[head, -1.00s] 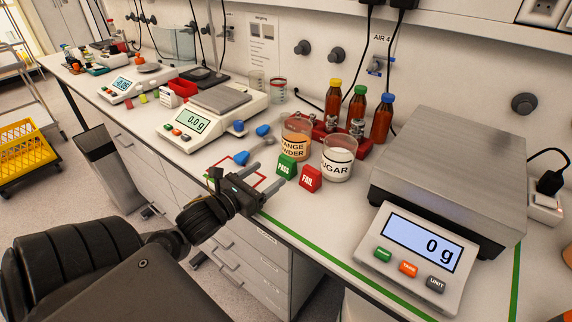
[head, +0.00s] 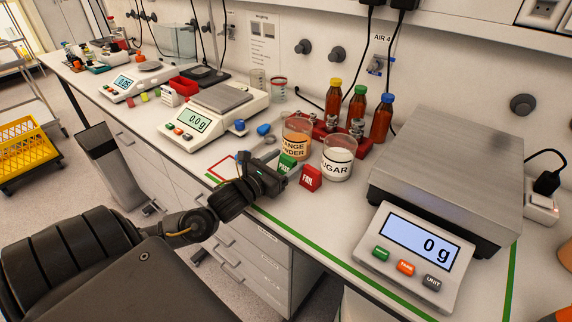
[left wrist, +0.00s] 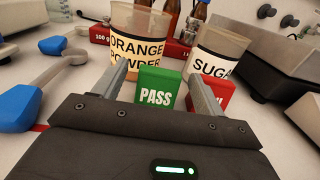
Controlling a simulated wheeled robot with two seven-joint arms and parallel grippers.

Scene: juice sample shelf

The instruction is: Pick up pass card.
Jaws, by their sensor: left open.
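The green pass card (head: 287,163) stands upright on the bench in the head view, partly hidden by my left gripper. In the left wrist view the pass card (left wrist: 158,88) shows its white PASS lettering between the two fingers. My left gripper (left wrist: 160,80) is open, with one finger on each side of the card; I cannot tell whether either touches it. In the head view the left gripper (head: 278,166) is low over the bench at the card. The red fail card (head: 310,177) stands just right of it, partly behind the right finger in the wrist view. My right gripper is not in view.
The orange powder beaker (head: 297,138) and sugar beaker (head: 338,160) stand close behind the cards. Blue-handled scoops (left wrist: 70,62) lie to the left. A large scale (head: 420,235) stands to the right. The bench's green-striped front edge (head: 300,240) is nearby.

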